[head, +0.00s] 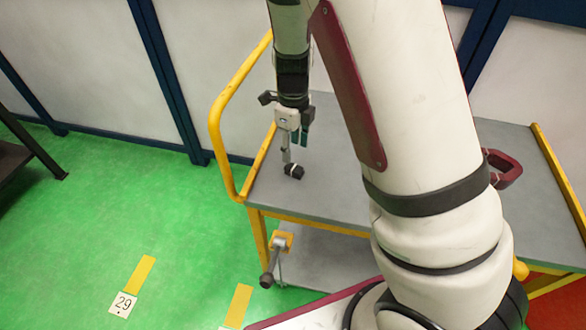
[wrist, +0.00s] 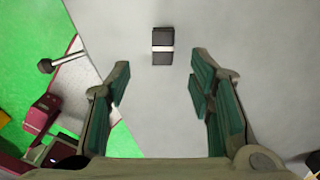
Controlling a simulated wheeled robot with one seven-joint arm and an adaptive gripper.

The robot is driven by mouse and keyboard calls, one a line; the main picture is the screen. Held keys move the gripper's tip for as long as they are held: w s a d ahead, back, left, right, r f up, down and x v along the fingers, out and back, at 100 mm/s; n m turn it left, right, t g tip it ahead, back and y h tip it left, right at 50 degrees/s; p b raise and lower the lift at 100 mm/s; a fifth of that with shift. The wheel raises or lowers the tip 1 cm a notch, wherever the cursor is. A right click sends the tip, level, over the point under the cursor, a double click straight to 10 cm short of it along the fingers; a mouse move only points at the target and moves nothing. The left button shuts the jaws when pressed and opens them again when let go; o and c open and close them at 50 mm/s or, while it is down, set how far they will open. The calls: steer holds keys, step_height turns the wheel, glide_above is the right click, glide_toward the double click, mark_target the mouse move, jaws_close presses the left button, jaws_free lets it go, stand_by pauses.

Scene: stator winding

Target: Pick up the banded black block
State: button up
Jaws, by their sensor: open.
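The banded black block (head: 294,171) lies on the grey top of a trolley, near its left edge. In the wrist view the block (wrist: 163,57) is black with a white band across its middle. It lies beyond the fingertips, between their lines. My gripper (head: 290,150) is above the trolley top close to the block in the head view. In the wrist view my gripper (wrist: 158,75) is open, with green pads on both fingers and nothing between them. Part of the gripper is hidden behind its own body in the head view.
The trolley (head: 340,205) has a grey top and a yellow handrail (head: 222,120) on its left. A dark red part (head: 504,168) sits on its right, partly behind my arm. A knobbed lever (head: 268,275) shows below the left edge. The top around the block looks clear.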

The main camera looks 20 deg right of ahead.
mark_target(294, 167)
steer(key=f, duration=0.8)
steer(key=shift+w+d+b, duration=0.1)
steer(key=shift+d+b, duration=0.1)
steer(key=shift+b, duration=0.2)
steer(key=shift+c, duration=0.5)
jaws_close()
